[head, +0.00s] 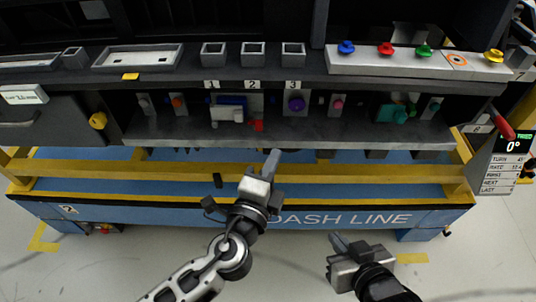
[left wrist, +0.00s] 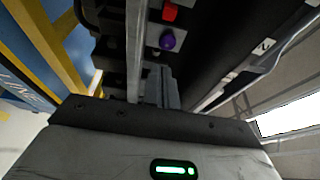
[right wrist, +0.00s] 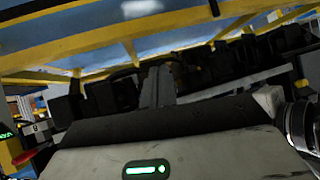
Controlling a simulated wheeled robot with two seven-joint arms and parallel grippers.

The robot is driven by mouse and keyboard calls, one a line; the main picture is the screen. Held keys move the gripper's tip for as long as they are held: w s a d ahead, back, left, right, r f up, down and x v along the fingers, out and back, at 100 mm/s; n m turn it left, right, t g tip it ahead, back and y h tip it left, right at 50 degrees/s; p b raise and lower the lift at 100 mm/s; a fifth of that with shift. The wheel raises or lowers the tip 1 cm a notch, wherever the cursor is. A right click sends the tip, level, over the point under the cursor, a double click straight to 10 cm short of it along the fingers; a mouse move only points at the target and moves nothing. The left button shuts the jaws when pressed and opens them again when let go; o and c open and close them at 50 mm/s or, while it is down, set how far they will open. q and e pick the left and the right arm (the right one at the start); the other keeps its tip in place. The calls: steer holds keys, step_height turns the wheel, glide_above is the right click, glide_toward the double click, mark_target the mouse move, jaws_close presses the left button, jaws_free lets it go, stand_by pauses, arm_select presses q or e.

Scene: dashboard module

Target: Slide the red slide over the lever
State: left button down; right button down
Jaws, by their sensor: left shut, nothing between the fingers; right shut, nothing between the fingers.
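A small red block (head: 257,125), which looks like the red slide, sits at the lower right of the blue and grey unit under label 2; it also shows at the top of the left wrist view (left wrist: 170,12). A pale grey piece (head: 225,114) stands out left of it; I cannot tell whether this is the lever. My left gripper (head: 272,155) is shut and empty, just in front of and below the shelf edge, apart from the red block. My right gripper (head: 337,242) is shut and empty, low in front of the bench at the right.
A purple knob (head: 296,104) sits right of the red block, under label 3. A yellow knob (head: 98,121) is at the left and a teal part (head: 393,113) at the right. Coloured buttons (head: 386,48) top the upper ledge. A yellow rail (head: 130,172) runs below the shelf.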

mark_target(259, 128)
arm_select(q)
steer(key=x, duration=0.7)
steer(key=shift+w+d+r+p, duration=0.1)
steer(key=shift+w+p, duration=0.2)
steer(key=shift+p, duration=0.05)
steer(key=a+p, duration=0.1)
steer(key=a, duration=0.2)
steer(key=shift+w, duration=0.1)
steer(key=shift+a, duration=0.45)
steer(key=shift+a+b, duration=0.45)
steer(key=shift+a, duration=0.75)
steer(key=shift+d, duration=0.1)
